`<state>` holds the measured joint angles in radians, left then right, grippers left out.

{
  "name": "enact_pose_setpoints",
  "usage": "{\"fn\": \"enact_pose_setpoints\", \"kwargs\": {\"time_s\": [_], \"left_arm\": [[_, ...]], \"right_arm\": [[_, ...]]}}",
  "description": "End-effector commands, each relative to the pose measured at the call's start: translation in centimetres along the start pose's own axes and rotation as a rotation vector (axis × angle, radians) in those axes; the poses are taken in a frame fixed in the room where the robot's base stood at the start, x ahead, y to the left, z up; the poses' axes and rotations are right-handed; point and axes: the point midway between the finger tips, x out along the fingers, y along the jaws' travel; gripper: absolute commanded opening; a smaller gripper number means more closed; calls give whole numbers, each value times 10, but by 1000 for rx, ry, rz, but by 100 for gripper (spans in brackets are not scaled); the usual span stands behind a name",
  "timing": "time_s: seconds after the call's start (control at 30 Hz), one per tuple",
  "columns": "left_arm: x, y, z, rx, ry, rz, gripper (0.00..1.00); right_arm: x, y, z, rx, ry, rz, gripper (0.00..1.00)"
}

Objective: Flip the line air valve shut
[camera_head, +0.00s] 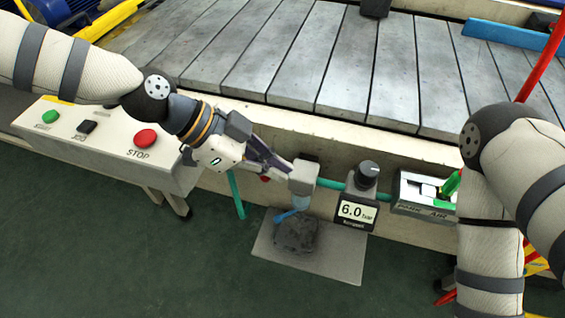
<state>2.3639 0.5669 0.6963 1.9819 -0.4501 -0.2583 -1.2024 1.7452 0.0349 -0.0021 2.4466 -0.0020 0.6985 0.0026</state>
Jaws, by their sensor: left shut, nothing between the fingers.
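Along the front of the conveyor frame runs a green air line with a grey block with a pale blue bowl (301,188), a pressure regulator reading 6.0 bar (357,212) and a white box lettered "AIR" (424,193) with green parts at its right. My left gripper (289,171) reaches in from the left, shut and empty, its tips at the left side of the grey block; I cannot tell whether they touch. A small red part (265,179) shows just under the fingers, mostly hidden. I cannot make out the valve's handle position. My right gripper is out of view; its arm shows at the right.
A control box (105,139) with a green button and a red STOP button stands at the left. A grey plate (337,259) with a dark lump (295,235) lies below the air line. The slatted conveyor (300,58) fills the back. Green floor is clear at the lower left.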

Motion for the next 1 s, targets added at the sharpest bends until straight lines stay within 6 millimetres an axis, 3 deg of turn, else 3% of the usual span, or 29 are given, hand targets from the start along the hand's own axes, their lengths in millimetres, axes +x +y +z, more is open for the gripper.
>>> {"fn": "enact_pose_setpoints", "kwargs": {"time_s": [0.67, 1.0], "left_arm": [[-2, 2, 2, -4, 0, -3, 0], [-5, 15, 2, -3, 0, -5, 0]], "right_arm": [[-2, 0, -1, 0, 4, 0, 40], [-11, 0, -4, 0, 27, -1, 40]]}}
